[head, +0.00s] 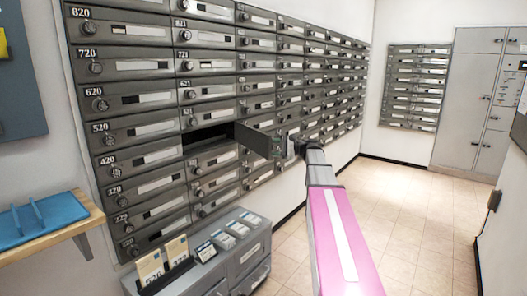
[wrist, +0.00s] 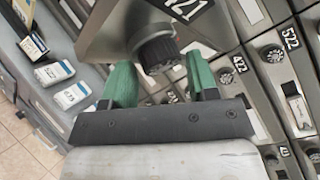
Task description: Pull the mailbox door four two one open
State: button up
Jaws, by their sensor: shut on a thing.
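The mailbox door 421 (head: 258,140) stands swung out from the grey mailbox wall, with a dark opening (head: 207,138) to its left in the second column. In the wrist view its label (wrist: 187,9) shows the digits 21, with the first digit partly cut off. The door's round dark knob (wrist: 156,50) sits between the green fingers of my gripper (wrist: 161,76). My gripper (head: 287,146) is shut on the knob at the door's free edge in the head view. The inside of the compartment is dark.
Closed mailbox doors (head: 130,97) surround the opening. A grey cabinet (head: 228,255) with card holders stands below. A wooden shelf with a blue tray (head: 38,220) is at the left. The tiled floor (head: 405,215) at the right is clear.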

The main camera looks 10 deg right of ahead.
jog(key=shift+o, duration=1.2)
jog(key=w+d+r+n+g+y, duration=0.1)
jog(key=w+d+n+g, duration=0.2)
jog(key=w+d, duration=0.6)
jog(key=shift+w+d+g, duration=0.25)
jog(key=shift+w+g, duration=0.7)
jog(key=shift+g, duration=0.15)
jog(key=shift+w+d+n+g, duration=0.5)
jog(key=shift+w+n+g, duration=0.1)
jog(key=shift+g, duration=0.2)
jog(key=o, duration=0.9)
jog(key=shift+c, duration=0.2)
jog(key=shift+o, duration=0.7)
jog(key=shift+a, duration=0.2)
jog(key=shift+s+d+f, duration=0.1)
jog(key=shift+s+d, duration=0.05)
jog(key=shift+s, duration=0.05)
